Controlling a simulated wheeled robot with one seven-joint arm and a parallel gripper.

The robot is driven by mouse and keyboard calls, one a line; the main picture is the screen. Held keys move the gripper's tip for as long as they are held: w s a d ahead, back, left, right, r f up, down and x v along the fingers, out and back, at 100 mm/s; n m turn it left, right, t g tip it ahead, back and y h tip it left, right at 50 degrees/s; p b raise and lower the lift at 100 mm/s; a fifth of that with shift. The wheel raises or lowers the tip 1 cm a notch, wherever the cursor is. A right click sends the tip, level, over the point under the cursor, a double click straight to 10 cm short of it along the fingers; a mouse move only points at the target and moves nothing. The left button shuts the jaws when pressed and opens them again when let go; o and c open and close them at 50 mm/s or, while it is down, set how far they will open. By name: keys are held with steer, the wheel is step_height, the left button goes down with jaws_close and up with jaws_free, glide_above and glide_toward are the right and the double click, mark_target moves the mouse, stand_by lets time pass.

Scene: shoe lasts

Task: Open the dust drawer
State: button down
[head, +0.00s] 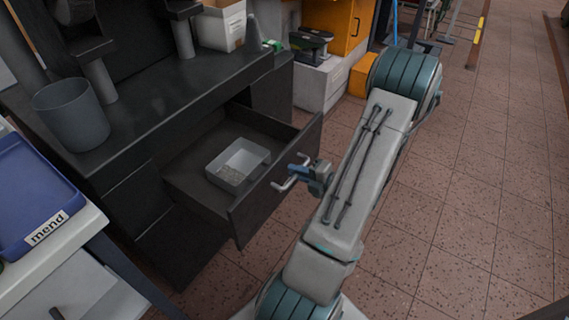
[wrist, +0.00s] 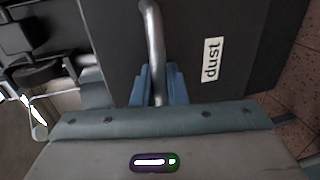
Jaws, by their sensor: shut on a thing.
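The dust drawer (head: 277,183) is a black drawer pulled well out of the dark bench, with its inside showing in the head view. Its front also fills much of the wrist view, with a white label reading "dust" (wrist: 212,60). A silver bar handle (wrist: 153,40) is on the front. My gripper (wrist: 158,88) has blue fingers shut on the handle, one on each side of it. In the head view my gripper (head: 298,175) is at the drawer front, partly hidden by my arm.
A grey open box (head: 238,165) sits inside the drawer. A grey bin (head: 72,115) and a cardboard box (head: 221,25) stand on the bench top. A blue tray (head: 30,190) labelled "mend" is at left. Tiled floor (head: 450,170) at right is clear.

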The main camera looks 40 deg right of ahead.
steer(key=shift+s, duration=0.3)
steer(key=c, duration=1.5)
jaws_free()
steer(key=shift+d, duration=0.1)
steer(key=p+v, duration=0.2)
steer(key=v, duration=1.1)
steer(key=shift+s+d, duration=0.15)
steer(key=shift+s, duration=0.2)
